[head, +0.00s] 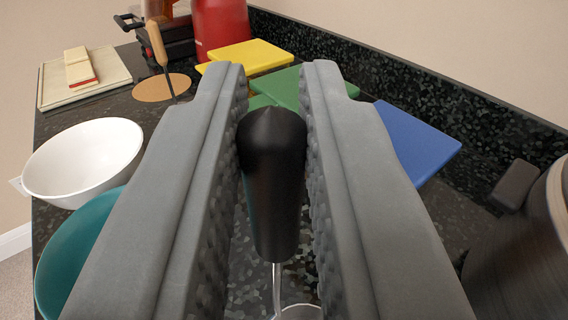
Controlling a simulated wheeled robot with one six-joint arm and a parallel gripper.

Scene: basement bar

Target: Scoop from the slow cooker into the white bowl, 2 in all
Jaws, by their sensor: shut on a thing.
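My gripper (272,88) is shut on the black handle of a ladle (273,180), which stands between the two grey fingers. Its thin metal shaft runs down to a round metal rim at the bottom edge, mostly cut off; what it holds cannot be seen. The white bowl (85,155) stands on the counter left of my gripper, and its visible inside looks empty. A dark rounded pot, possibly the slow cooker (520,255), is cut off at the lower right; its contents are hidden.
A teal bowl (65,255) is at the lower left, partly behind my finger. Green (285,88), blue (415,140) and yellow (250,55) boards lie ahead. A wooden-handled tool (157,45), a cork mat (160,88), a red container (220,25) and a tray (85,85) are farther back.

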